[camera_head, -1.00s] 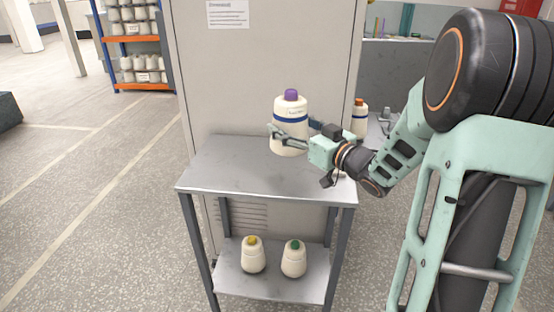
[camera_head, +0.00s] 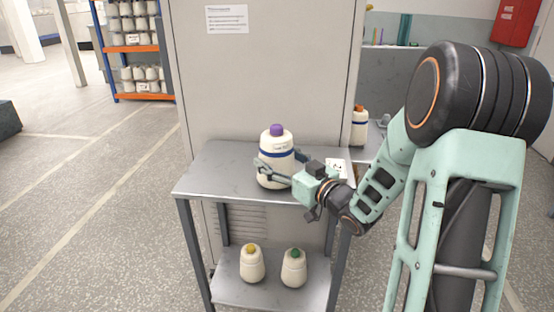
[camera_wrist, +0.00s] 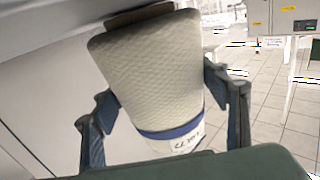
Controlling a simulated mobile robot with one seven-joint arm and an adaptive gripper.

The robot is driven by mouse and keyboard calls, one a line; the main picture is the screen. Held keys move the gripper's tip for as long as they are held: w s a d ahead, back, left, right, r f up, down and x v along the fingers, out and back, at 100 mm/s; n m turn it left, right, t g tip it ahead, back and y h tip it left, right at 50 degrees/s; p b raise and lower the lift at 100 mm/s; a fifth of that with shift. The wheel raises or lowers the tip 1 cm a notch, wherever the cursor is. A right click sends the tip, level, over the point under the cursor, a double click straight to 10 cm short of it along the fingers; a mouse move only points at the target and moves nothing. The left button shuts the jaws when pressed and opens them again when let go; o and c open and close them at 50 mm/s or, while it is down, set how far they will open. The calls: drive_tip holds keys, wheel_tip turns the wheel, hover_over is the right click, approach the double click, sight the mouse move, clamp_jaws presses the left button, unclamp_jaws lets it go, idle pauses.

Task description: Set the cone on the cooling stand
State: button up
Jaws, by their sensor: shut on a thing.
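The cone (camera_head: 276,155) is cream with a blue band, a label and a purple top. It is upright at the front part of the grey metal stand's top shelf (camera_head: 215,172). My gripper (camera_head: 276,168) is shut around the cone's sides, reaching in from the right. Whether the cone's base touches the shelf is hard to tell. In the wrist view the cone (camera_wrist: 155,75) fills the middle, between both fingers, with its blue band and label near the bottom of the picture.
Two cones, one yellow-topped (camera_head: 251,264) and one green-topped (camera_head: 293,268), stand on the lower shelf. A grey cabinet (camera_head: 265,80) rises behind. An orange-topped cone (camera_head: 359,128) stands at the right rear. A small white card (camera_head: 337,168) lies on the top shelf's right. The shelf's left is clear.

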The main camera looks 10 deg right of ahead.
drive_tip(key=shift+f, duration=0.2)
drive_tip(key=o, duration=1.5)
drive_tip(key=shift+c, duration=0.2)
drive_tip(key=shift+r, duration=0.2)
drive_tip(key=shift+s+d+r, duration=0.1)
drive_tip(key=shift+s, duration=0.05)
drive_tip(key=p+v, duration=0.1)
drive_tip(key=v, duration=1)
drive_tip(key=shift+s, duration=0.35)
drive_tip(key=shift+w+d, duration=0.1)
drive_tip(key=shift+w, duration=0.05)
